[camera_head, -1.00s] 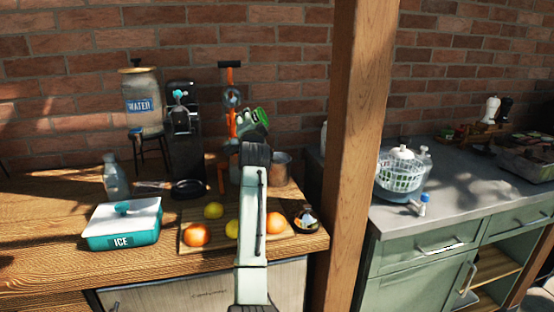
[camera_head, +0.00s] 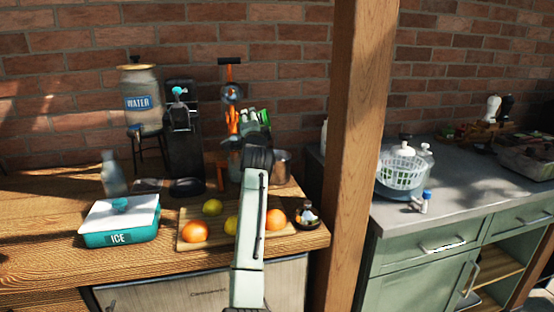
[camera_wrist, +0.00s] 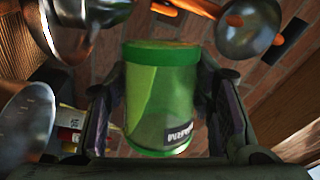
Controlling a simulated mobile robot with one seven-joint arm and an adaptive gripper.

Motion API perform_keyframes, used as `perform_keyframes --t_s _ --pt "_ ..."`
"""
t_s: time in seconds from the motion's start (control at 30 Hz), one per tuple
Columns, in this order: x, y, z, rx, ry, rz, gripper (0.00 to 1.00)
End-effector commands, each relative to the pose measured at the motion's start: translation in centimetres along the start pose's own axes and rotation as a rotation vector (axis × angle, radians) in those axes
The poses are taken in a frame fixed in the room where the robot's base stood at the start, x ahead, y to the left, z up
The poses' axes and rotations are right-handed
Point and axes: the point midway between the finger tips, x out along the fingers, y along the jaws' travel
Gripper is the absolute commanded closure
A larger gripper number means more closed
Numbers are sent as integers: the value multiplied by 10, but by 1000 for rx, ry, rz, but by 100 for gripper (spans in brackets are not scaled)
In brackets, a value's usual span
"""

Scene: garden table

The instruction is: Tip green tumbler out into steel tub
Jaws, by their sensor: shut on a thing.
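The green tumbler (camera_wrist: 160,98) is a translucent green cup with a darker green rim and a small dark label, held between the fingers of my gripper (camera_wrist: 160,112) in the wrist view. In the head view the tumbler (camera_head: 265,117) is tilted well over, high above the table's back, at the right of my gripper (camera_head: 250,120). The gripper is shut on it. The steel tub (camera_head: 283,167) stands on the table below, partly hidden behind my arm. I cannot tell whether anything is inside the tumbler or the tub.
An orange-framed press (camera_head: 231,93) stands close behind and left of my gripper. A cutting board (camera_head: 188,237) with oranges and lemons lies in front. A black machine (camera_head: 184,135), a water dispenser (camera_head: 142,100) and an ice box (camera_head: 120,222) stand left. A wooden post (camera_head: 357,150) rises right.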

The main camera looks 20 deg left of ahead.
Motion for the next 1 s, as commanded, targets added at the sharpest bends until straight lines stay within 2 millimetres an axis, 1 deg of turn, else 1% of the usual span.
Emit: perform_keyframes --t_s 0.17,0.3,0.67,0.7,0.77,1.0 --pt "-2 6 -5 65 9 -11 81" --pt "-2 5 -6 80 10 -13 81" --pt "2 5 0 122 15 -20 81" --pt "2 6 -1 127 17 -20 81" --pt "2 5 2 133 17 -22 81" --pt "2 7 2 163 21 -25 81"
